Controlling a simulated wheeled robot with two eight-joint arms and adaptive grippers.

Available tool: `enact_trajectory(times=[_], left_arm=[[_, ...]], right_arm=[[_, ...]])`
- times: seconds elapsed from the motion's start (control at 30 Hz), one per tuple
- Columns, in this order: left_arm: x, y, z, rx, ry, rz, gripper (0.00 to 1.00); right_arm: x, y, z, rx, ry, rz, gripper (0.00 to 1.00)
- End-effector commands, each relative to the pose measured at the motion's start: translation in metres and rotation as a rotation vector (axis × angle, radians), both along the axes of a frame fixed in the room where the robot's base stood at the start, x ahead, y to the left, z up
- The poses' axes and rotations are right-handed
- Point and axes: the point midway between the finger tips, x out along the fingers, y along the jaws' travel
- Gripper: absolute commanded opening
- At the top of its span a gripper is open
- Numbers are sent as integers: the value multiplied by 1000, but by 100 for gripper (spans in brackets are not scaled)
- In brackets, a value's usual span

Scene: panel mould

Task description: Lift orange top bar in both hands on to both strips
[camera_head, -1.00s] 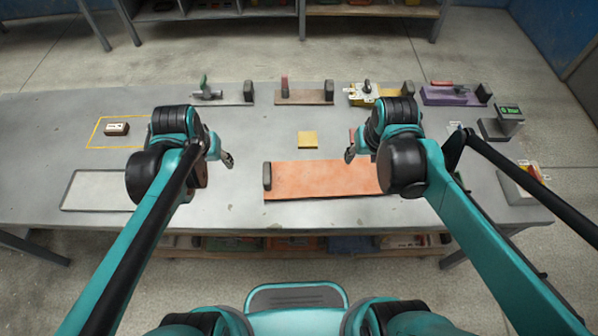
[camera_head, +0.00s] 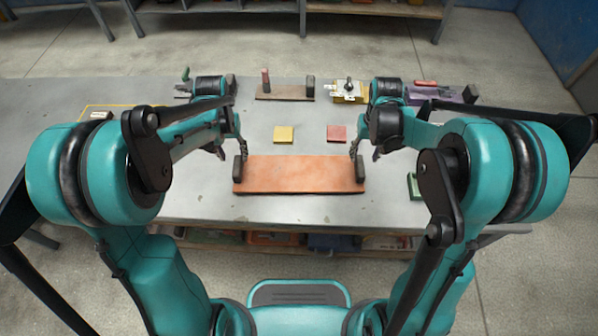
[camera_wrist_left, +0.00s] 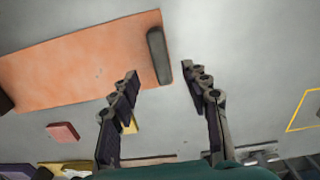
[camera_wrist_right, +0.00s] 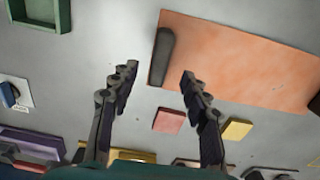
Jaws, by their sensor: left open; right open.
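The orange bar (camera_head: 300,176) is a flat, wide board lying on the grey table, with a dark upright block at each end. My left gripper (camera_head: 231,152) is open at its left end; in the left wrist view the left end block (camera_wrist_left: 159,57) lies just ahead of and between the fingertips (camera_wrist_left: 159,70). My right gripper (camera_head: 366,155) is open at the right end; in the right wrist view the right end block (camera_wrist_right: 162,57) lies likewise before the fingertips (camera_wrist_right: 158,70). Neither gripper holds anything. I cannot tell which things are the two strips.
A yellow square (camera_head: 284,134) and a red square (camera_head: 337,133) lie behind the bar. A back row holds a brown fixture (camera_head: 284,91), a yellow fixture (camera_head: 349,92) and a purple one (camera_head: 430,93). A green tray (camera_head: 414,187) stands to the right.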

Motion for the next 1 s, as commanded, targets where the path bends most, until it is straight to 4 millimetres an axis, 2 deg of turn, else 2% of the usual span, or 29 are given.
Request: enact_trajectory(times=[0.43, 0.6, 0.87, 0.9, 1.0], left_arm=[[0, 0, -62, 0, -1, 0, 47], [0, 0, -72, 0, -1, 0, 47], [0, 0, -72, 0, -1, 0, 47], [0, 0, -72, 0, -1, 0, 41], [0, 0, -72, 0, -1, 0, 15]], right_arm=[[0, 0, -62, 0, -1, 0, 47], [0, 0, -71, 0, -1, 0, 47], [0, 0, -72, 0, -1, 0, 47], [0, 0, -72, 0, -1, 0, 41], [0, 0, -72, 0, -1, 0, 15]])
